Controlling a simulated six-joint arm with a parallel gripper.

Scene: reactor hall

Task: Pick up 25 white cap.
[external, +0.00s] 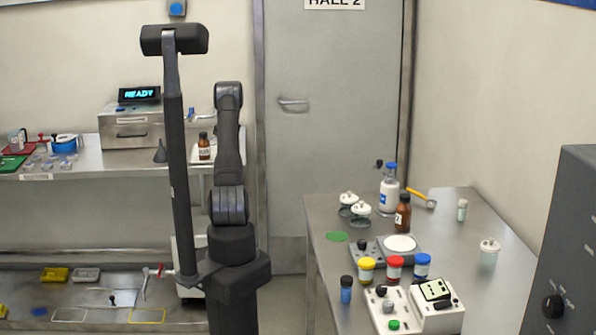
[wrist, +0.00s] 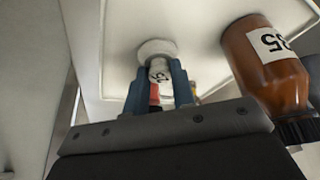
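In the wrist view a small white cap with a dark number mark (wrist: 159,73) stands between the two blue fingers of my gripper (wrist: 160,85). A wider white round part (wrist: 157,49) shows just past the fingertips, against a pale tray (wrist: 118,30). The fingers flank the cap closely; whether they press on it I cannot tell. A red patch (wrist: 154,94) shows between the fingers. In the external view I cannot make out the cap, and my arm hides part of that area.
A brown bottle with a number label (wrist: 265,62) stands close right of my gripper. It also shows on the back shelf (external: 204,147). A dark funnel (external: 161,153) and a box with a READY display (external: 131,126) stand to its left. The right table (external: 480,210) holds several bottles.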

